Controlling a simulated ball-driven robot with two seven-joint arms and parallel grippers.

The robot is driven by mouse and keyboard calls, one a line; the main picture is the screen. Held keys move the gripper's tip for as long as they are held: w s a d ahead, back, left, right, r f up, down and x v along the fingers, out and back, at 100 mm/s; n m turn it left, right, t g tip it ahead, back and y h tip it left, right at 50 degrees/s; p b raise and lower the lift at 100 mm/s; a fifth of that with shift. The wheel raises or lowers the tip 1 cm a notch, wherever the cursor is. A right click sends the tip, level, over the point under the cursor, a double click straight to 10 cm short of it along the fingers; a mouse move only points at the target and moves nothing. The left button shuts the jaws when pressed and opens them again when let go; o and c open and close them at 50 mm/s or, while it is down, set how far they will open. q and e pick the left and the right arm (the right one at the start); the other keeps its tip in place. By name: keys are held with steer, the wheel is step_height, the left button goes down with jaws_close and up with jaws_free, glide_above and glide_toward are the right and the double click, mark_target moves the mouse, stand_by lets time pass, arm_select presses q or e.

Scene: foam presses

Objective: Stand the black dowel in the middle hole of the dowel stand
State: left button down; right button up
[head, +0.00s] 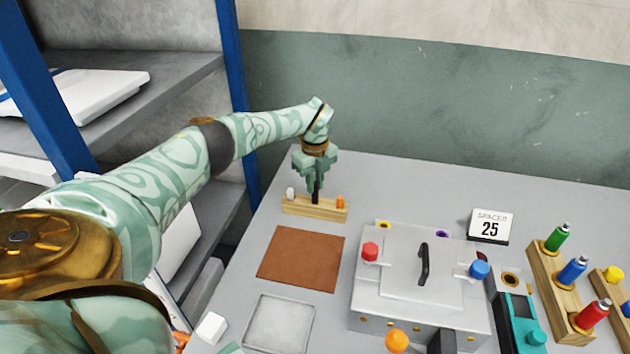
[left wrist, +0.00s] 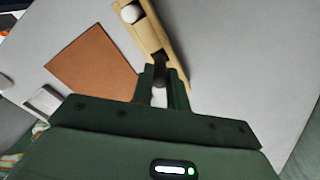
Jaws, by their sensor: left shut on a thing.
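The black dowel (head: 316,193) is upright at the middle of the wooden dowel stand (head: 313,211). My left gripper (head: 315,186) is shut on the black dowel from above. In the left wrist view, the dowel (left wrist: 160,75) sits between the fingers (left wrist: 160,88) over the stand (left wrist: 145,30). The dowel's lower end meets the middle of the stand, but I cannot tell how deep it sits in the hole. A white dowel (head: 291,193) stands at the stand's left end and an orange dowel (head: 340,201) at its right end. My right gripper is not in view.
A brown mat (head: 301,259) lies in front of the stand. A grey press box (head: 422,290) with a black handle stands to the right.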

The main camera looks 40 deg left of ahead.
mark_target(315, 202)
arm_select(q)
steer(key=shift+f+b, duration=0.9)
steer(key=shift+f, duration=1)
steer(key=c, duration=1.3)
jaws_free()
steer(key=shift+r, duration=0.2)
step_height(315, 202, up, 16)
steer(key=p, duration=0.4)
